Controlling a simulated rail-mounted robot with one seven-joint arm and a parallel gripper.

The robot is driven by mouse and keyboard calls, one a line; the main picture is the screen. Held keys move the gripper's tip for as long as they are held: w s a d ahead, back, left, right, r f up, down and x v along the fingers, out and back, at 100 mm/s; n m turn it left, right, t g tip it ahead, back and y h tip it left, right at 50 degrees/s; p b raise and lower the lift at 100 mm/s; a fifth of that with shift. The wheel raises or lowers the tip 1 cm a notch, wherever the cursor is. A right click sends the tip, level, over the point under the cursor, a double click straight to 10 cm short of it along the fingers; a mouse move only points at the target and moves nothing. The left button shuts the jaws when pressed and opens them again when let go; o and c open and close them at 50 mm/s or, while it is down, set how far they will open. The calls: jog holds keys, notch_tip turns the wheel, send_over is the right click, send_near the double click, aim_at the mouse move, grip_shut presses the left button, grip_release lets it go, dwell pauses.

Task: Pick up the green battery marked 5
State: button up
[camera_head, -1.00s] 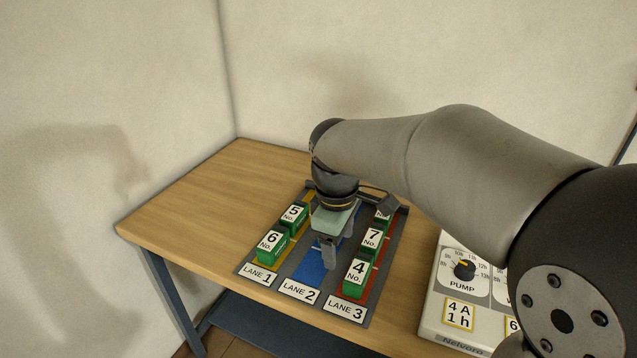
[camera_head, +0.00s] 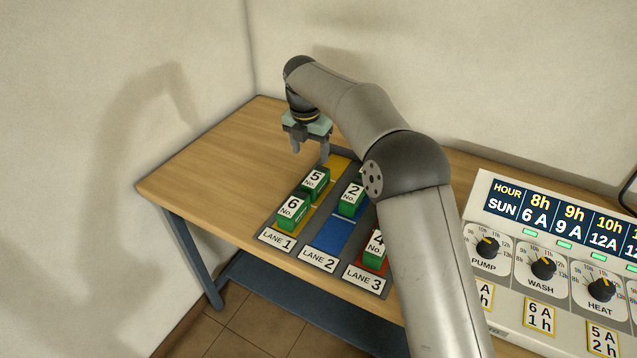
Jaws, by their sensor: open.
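The green battery marked 5 (camera_head: 316,182) stands in the yellow lane 1, directly behind the green battery marked 6 (camera_head: 292,212). Its white label with the number faces up towards the camera. My gripper (camera_head: 310,155) is open and empty, pointing down, above and behind battery 5 near the far end of lane 1. It appears apart from the battery.
Green battery 2 (camera_head: 351,198) stands in the blue lane 2 (camera_head: 332,235). Battery 4 (camera_head: 375,252) is in lane 3, partly hidden by my arm. A control panel (camera_head: 550,250) stands at right. The wooden table (camera_head: 215,165) is clear at left.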

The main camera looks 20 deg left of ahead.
aim_at(316, 177)
jog(key=f, duration=0.6)
jog(key=shift+w+d+f+p, duration=0.1)
jog(key=shift+w+p, duration=0.25)
jog(key=shift+w+d+f+p, duration=0.15)
jog(key=shift+f+p, duration=0.1)
jog(key=shift+f, duration=0.65)
jog(key=shift+w+d+f+p, duration=0.1)
jog(key=shift+w+f+p, duration=0.1)
jog(key=shift+f, duration=0.65)
jog(key=shift+w+d+f+p, duration=0.1)
jog(key=shift+f+p, duration=0.15)
jog(key=shift+f, duration=0.65)
jog(key=c, duration=1.4)
jog(key=shift+r, duration=0.1)
grip_shut()
jog(key=shift+r, duration=0.1)
